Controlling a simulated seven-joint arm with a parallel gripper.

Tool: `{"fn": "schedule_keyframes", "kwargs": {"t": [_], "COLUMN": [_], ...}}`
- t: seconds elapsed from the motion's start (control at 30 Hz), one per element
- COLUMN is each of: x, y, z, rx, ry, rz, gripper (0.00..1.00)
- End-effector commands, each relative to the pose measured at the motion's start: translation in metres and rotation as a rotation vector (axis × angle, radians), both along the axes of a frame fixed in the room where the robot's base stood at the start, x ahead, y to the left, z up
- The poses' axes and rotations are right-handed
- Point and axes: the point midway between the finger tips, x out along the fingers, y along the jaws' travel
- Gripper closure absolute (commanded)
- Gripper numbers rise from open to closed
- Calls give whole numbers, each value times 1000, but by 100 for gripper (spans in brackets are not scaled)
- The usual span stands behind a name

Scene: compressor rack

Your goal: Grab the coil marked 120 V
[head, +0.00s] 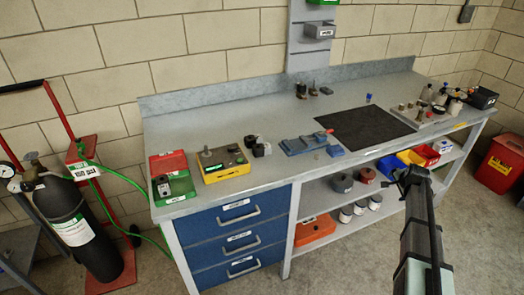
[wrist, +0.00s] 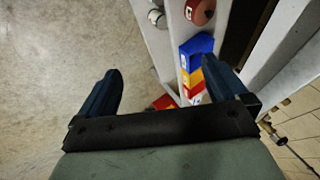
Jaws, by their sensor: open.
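I cannot make out a 120 V mark on anything, so I cannot tell which item is the coil. Small dark parts (head: 262,149) stand on the bench beside the yellow box, and another dark part (head: 163,187) sits in the green open case (head: 181,190). My gripper (head: 411,174) is in front of the bench at the right, near the lower shelf. In the wrist view my gripper (wrist: 162,70) is open, with nothing between its fingers.
The grey workbench (head: 225,109) carries a yellow box (head: 222,168), a blue vise (head: 300,145), a black mat (head: 365,130) and bottles at the right. Coloured bins (head: 409,157) sit on the shelf below, also in the wrist view (wrist: 196,52). A red cart with a black cylinder (head: 75,225) stands left.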

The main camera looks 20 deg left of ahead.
Motion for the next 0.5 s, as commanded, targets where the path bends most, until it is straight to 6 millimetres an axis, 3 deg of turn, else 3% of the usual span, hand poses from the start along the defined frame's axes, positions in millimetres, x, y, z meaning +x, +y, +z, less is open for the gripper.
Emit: {"fn": "schedule_keyframes", "kwargs": {"t": [0.03, 0.1, 0.27, 0.37, 0.5], "x": [18, 33, 57, 61, 50], "y": [2, 7, 37, 77, 141], "z": [23, 50, 102, 128, 148], "rx": [10, 21, 23, -7, -80], "ry": [-29, -54, -64, -17, 95], "rz": [-11, -21, 2, 67, 195], "gripper": [0, 0, 0, 0, 0]}}
